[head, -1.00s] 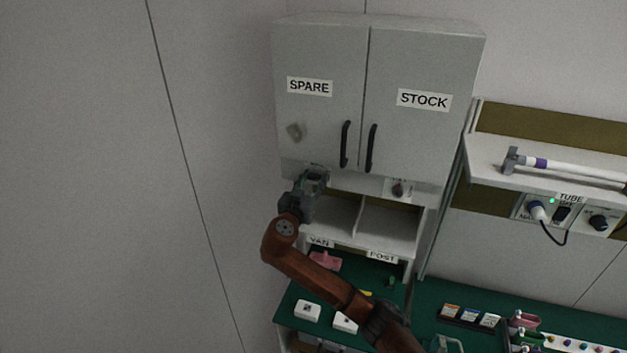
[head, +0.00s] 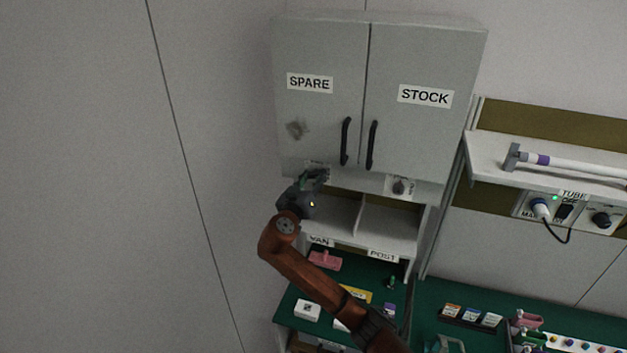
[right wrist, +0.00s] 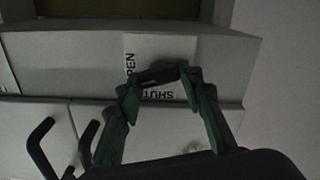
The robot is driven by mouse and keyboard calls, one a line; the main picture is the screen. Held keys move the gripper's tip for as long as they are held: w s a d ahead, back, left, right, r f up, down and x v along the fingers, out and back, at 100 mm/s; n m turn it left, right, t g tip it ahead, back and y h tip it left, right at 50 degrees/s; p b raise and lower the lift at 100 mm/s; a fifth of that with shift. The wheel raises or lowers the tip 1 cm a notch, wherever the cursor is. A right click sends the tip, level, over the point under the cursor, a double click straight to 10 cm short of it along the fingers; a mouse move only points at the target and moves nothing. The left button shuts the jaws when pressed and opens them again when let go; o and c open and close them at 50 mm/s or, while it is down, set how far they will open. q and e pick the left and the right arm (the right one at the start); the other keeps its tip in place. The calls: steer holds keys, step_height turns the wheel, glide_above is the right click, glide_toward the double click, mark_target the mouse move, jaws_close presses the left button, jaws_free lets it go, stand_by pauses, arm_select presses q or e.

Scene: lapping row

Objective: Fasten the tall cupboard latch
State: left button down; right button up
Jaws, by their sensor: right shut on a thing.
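The tall grey cupboard (head: 420,55) has two doors marked SPARE and STOCK, both closed, with black handles. Its latch (right wrist: 160,74) is a dark turn piece on a white label reading OPEN and SHUT, upside down in the right wrist view, on the strip below the doors. My right gripper (head: 316,176) is at that strip under the SPARE door. Its green fingers (right wrist: 160,90) are closed around the latch in the right wrist view. In the head view my gripper hides the latch. My left gripper is not in view.
A similar knob (head: 399,187) sits below the STOCK door. Open cubbies (head: 388,222) marked VAN and POST lie beneath. The green bench (head: 425,300) holds small items. The left wall is bare.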

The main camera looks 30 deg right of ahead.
steer(key=n, duration=0.2)
steer(key=shift+n, duration=0.4)
steer(key=n+p, duration=0.1)
steer(key=n, duration=0.2)
steer(key=shift+a+n+p, duration=0.1)
steer(key=shift+n+p, duration=0.2)
steer(key=shift+p, duration=0.05)
steer(key=n+p, duration=0.2)
steer(key=n, duration=0.2)
steer(key=shift+w+n+p, duration=0.1)
steer(key=shift+n+p, duration=0.2)
steer(key=shift+f+n+p, duration=0.15)
steer(key=shift+n+p, duration=1)
steer(key=shift+n, duration=0.55)
steer(key=shift+f, duration=0.1)
steer(key=o, duration=1.2)
steer(key=shift+c, duration=0.2)
